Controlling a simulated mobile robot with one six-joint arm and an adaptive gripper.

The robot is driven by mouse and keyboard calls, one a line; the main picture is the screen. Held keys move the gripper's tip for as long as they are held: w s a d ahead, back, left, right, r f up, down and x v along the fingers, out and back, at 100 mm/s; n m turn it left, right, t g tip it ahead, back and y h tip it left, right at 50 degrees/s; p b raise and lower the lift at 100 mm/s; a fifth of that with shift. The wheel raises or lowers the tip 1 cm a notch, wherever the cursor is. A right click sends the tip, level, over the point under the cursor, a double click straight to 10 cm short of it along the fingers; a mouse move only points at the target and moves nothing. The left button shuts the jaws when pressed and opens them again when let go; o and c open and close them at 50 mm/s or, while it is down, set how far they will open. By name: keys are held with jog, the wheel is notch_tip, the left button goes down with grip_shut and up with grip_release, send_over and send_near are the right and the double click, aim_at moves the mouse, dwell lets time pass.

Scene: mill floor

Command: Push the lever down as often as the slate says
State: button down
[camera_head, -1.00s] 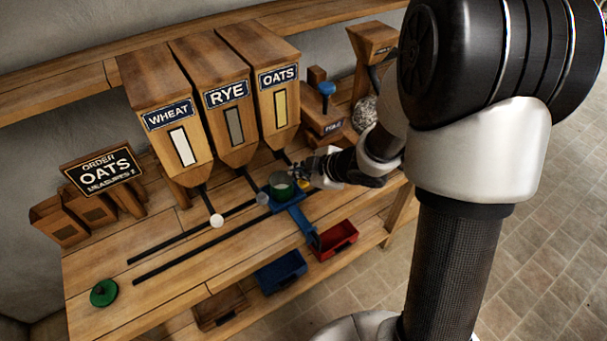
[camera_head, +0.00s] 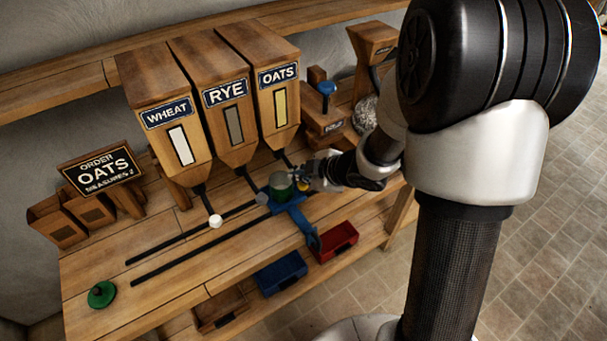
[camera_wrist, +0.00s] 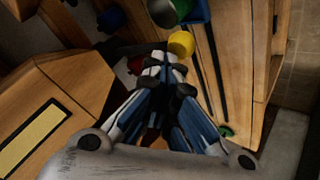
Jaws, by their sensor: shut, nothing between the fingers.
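The slate (camera_head: 103,170) at the left reads ORDER OATS, with MEASURES and a small figure that looks like a 2. The OATS hopper (camera_head: 277,96) is the rightmost of three, with a yellow window. My gripper (camera_head: 311,176) is shut and empty, close by the yellow knob. In the wrist view the knob (camera_wrist: 181,44) lies just beyond the fingertips (camera_wrist: 160,64); whether they touch I cannot tell. The cup (camera_wrist: 176,11) is behind it.
The WHEAT hopper (camera_head: 171,115) and RYE hopper (camera_head: 225,100) stand to the left, with a white knob (camera_head: 216,221) and a grey knob (camera_head: 262,198). A blue-topped device (camera_head: 326,90) stands behind my gripper. A red tray (camera_head: 338,238) and a blue tray (camera_head: 281,272) sit below.

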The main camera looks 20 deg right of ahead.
jog(key=shift+f+b, duration=0.75)
jog(key=shift+f, duration=0.2)
dwell(0.6)
dwell(0.5)
jog(key=shift+r+p, duration=3)
jog(key=shift+r, duration=0.05)
notch_tip(320, 180, up, 5)
jog(key=p, duration=0.5)
